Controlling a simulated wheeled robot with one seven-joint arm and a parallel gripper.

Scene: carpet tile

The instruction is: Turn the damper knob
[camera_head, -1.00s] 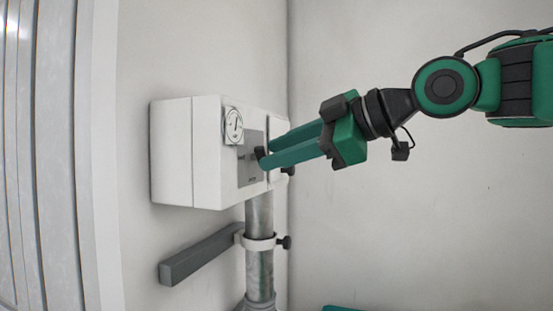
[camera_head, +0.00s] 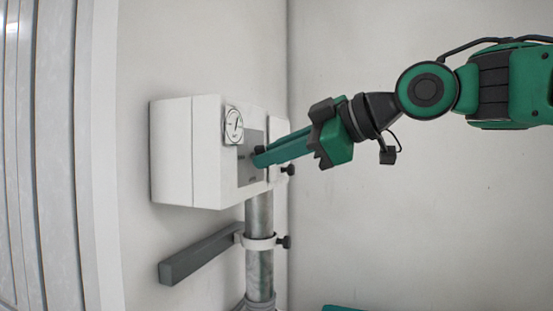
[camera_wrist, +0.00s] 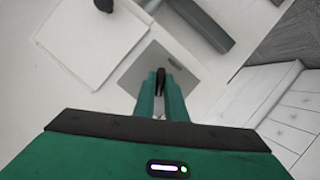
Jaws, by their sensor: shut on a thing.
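The damper knob is a small black knob (camera_head: 258,150) on a grey plate (camera_head: 245,174) on the front of a white wall box (camera_head: 205,180). My gripper (camera_head: 261,157) reaches in from the right and is shut on the knob, its fingers hiding part of it. In the wrist view the knob (camera_wrist: 160,78) shows between the two green fingertips, in front of the grey plate.
A metal pipe (camera_head: 260,212) runs down from the box, with a clamp and another black knob (camera_head: 284,242). A grey bar (camera_head: 200,254) juts out at lower left. The wall on the right is bare, with free room beneath my arm.

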